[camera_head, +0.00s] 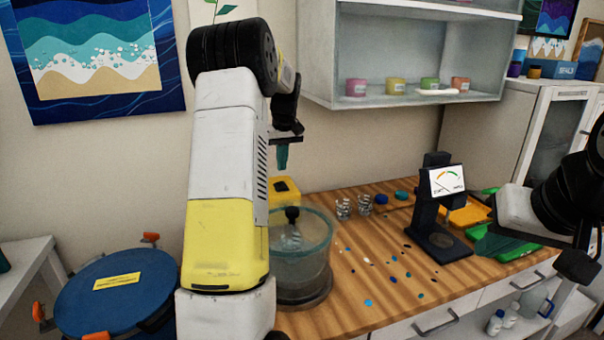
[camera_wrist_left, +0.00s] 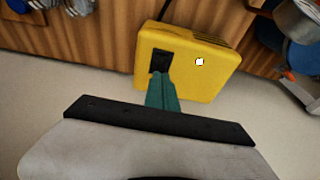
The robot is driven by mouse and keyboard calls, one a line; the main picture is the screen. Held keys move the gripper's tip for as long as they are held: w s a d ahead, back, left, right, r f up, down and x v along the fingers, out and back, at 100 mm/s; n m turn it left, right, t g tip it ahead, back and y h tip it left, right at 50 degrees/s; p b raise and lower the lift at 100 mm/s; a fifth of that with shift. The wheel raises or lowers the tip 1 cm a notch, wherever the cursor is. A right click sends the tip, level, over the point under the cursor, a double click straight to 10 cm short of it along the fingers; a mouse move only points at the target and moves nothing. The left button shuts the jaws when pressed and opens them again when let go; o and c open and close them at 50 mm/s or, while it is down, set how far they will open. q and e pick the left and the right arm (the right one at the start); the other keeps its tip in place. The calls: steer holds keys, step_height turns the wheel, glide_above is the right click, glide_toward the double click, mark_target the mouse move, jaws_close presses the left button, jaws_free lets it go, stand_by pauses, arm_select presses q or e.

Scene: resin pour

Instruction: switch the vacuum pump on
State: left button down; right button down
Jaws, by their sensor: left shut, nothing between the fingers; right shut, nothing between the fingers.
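The vacuum pump is a yellow box (camera_wrist_left: 205,85) on the wooden table; in the head view only part of it (camera_head: 284,186) shows behind my left arm. In the head view my left gripper (camera_head: 282,157) is above the pump. My right gripper (camera_head: 488,246) is shut and empty at the right.
A clear vacuum chamber (camera_head: 302,270) stands in front of the pump. Cups (camera_head: 343,209), scattered coloured pebbles and a black gauge stand (camera_head: 432,220) are on the table. A blue lidded drum (camera_head: 115,290) stands at left, a wall shelf (camera_head: 400,92) above.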

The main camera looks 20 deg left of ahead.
arm_select(q)
steer(key=s+d+r, duration=0.2)
steer(key=s+r, duration=0.1)
steer(key=r, duration=0.4)
steer(key=shift+s+r, duration=0.15)
steer(key=shift+r, duration=0.05)
steer(key=shift+d, duration=0.15)
steer(key=s+d+r+m+t+h, duration=0.25)
steer(key=s+d, duration=0.45)
steer(key=s, duration=0.5)
steer(key=s+d+r+m+t+h, duration=0.1)
steer(key=s+d+m, duration=0.2)
steer(key=s+d, duration=0.55)
steer(key=s+d+f+m, duration=0.1)
steer(key=s+f, duration=0.3)
steer(key=s, duration=0.7)
steer(key=shift+d+m, duration=0.25)
steer(key=shift+m, duration=0.5)
